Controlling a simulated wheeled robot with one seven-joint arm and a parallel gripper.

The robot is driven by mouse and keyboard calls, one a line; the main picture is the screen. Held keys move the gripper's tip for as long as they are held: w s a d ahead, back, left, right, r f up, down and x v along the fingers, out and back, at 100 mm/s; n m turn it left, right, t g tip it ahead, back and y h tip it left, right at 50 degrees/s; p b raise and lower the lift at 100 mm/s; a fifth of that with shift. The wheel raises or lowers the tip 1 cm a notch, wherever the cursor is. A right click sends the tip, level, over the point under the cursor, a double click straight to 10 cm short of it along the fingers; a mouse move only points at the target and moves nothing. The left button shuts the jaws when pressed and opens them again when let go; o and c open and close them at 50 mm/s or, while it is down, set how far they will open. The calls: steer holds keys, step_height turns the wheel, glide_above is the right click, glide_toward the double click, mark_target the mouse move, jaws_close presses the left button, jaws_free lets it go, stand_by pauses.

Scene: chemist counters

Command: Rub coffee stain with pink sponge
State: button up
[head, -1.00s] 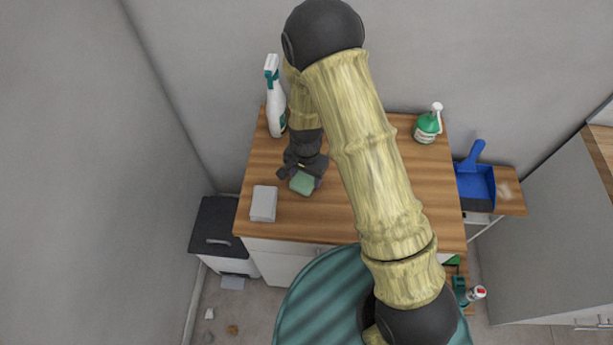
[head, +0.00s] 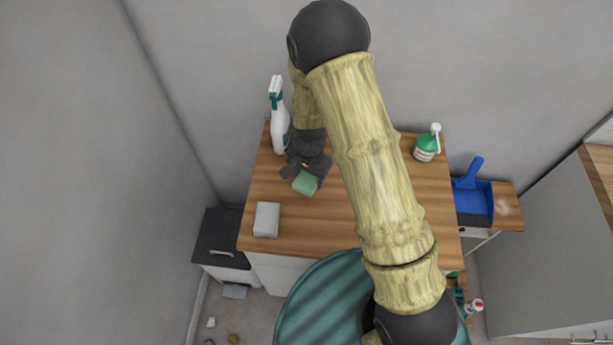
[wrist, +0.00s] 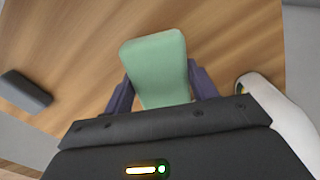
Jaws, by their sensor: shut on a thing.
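My gripper (head: 306,174) is shut on a green sponge (head: 305,184), over the left part of the wooden counter (head: 330,232). In the wrist view the green sponge (wrist: 158,62) sits between the two dark fingers, its far end sticking out beyond them. I cannot tell whether it touches the counter. No pink sponge shows in either view. I cannot make out a coffee stain on the counter; my arm hides part of the top.
A spray bottle (head: 279,125) stands behind my gripper at the left. A grey block (head: 266,219) lies near the front left corner. A green bottle (head: 427,145) stands at the back right. A blue dustpan (head: 472,195) lies on a lower side shelf (head: 508,211).

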steer(key=shift+a+r+p, duration=0.1)
steer(key=shift+r+p, duration=0.65)
steer(key=shift+r, duration=0.55)
